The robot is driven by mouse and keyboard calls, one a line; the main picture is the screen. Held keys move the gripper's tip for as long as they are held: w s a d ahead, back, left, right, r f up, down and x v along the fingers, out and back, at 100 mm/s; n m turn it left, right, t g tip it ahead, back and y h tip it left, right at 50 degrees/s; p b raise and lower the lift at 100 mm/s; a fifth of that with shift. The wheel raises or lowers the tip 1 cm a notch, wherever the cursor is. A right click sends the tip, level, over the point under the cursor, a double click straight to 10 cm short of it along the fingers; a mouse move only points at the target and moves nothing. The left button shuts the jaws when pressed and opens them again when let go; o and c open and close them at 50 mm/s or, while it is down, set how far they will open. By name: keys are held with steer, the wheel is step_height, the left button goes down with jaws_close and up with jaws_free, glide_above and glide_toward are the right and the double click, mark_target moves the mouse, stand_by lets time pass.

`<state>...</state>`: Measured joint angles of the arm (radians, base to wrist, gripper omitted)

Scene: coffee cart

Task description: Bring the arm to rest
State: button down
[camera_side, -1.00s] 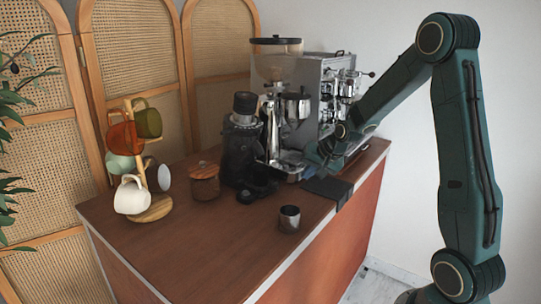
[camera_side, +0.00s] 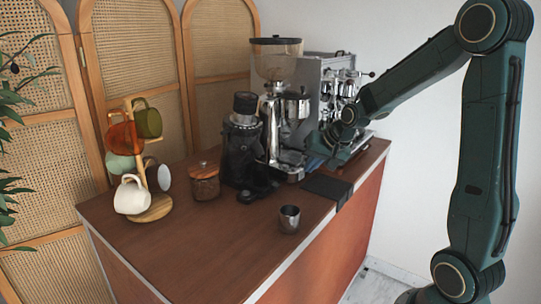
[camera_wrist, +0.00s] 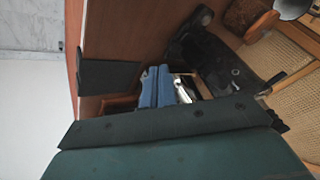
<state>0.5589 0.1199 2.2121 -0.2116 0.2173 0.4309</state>
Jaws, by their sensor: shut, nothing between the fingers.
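My gripper (camera_side: 315,162) is at the front of the espresso machine (camera_side: 311,82), a little above the counter, beside the silver grinder (camera_side: 273,118). In the wrist view its two blue fingers (camera_wrist: 158,72) lie side by side, shut, with nothing between them. My dark green arm reaches in from the right side of the side view. The gripper's contact with the machine cannot be told.
A black mat (camera_side: 327,187) lies over the counter's front edge. A small metal cup (camera_side: 289,219), a wooden-lidded jar (camera_side: 205,183), a black grinder (camera_side: 242,150) and a mug tree (camera_side: 152,207) stand on the counter (camera_side: 215,240). Its front left is clear.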

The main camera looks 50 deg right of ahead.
steer(key=s+a+r+n, duration=0.65)
steer(key=s+a, duration=0.25)
steer(key=a, duration=0.4)
steer(key=s+a+r+n+g+y, duration=0.1)
steer(key=s+a+n, duration=0.2)
steer(key=s, duration=0.9)
steer(key=shift+s+a+r, duration=0.15)
steer(key=shift+a+r, duration=0.1)
steer(key=shift+a, duration=0.8)
steer(key=shift+n, duration=0.25)
